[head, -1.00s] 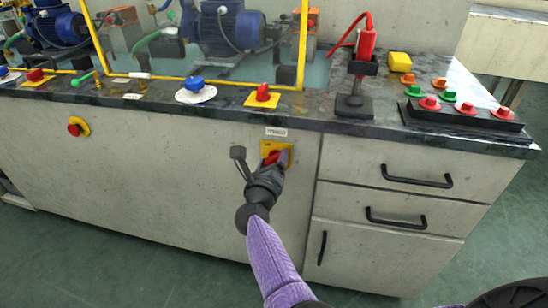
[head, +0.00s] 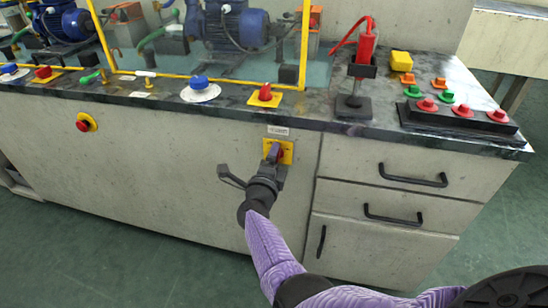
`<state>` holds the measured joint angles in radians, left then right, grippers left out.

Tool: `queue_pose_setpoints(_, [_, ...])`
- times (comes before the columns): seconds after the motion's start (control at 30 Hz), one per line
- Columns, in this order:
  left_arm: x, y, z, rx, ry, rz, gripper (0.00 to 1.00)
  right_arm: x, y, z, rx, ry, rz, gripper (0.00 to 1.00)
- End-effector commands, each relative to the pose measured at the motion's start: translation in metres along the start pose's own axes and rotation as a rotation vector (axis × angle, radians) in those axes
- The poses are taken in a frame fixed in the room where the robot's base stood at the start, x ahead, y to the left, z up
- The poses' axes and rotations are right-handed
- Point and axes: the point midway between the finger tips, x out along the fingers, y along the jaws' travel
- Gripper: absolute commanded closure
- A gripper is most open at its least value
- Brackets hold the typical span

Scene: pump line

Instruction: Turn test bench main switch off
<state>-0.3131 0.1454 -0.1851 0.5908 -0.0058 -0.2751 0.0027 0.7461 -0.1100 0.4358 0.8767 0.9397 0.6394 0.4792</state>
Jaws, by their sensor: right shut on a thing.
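The main switch is a red rotary knob on a yellow plate (head: 286,147) on the bench's front panel, below a small white label (head: 278,131). My right gripper (head: 275,158) is at the switch, shut on the red knob, of which only a small part shows. The gripper's fingers and body hide most of the knob, so its exact angle is hard to tell. My left gripper is not in view.
A red emergency button on yellow (head: 87,122) is on the panel to the left. Another red knob on a yellow plate (head: 265,93) sits on the worktop above. Drawers with black handles (head: 412,176) are to the right.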

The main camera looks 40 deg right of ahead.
Motion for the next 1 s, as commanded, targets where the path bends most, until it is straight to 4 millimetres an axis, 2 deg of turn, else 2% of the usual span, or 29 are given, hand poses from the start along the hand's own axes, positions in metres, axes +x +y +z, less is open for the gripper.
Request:
queue_pose_setpoints(0.37, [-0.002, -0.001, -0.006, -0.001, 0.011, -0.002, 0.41, -0.001, 0.001, 0.001, -0.098, -0.003, 0.003, 0.82])
queue_pose_setpoints(0.8, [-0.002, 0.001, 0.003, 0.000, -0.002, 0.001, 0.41, -0.001, 0.002, 0.001, -0.108, -0.003, 0.003, 0.82])
queue_pose_setpoints(0.83, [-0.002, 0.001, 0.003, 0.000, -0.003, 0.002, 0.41, -0.001, 0.002, 0.001, -0.108, -0.003, 0.003, 0.19])
queue_pose_setpoints(0.93, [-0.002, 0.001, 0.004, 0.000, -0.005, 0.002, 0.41, -0.001, 0.001, 0.001, -0.107, -0.002, 0.002, 0.00])
queue_pose_setpoints(1.0, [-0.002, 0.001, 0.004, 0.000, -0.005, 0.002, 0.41, 0.000, 0.001, 0.000, -0.107, -0.002, 0.002, 0.00])
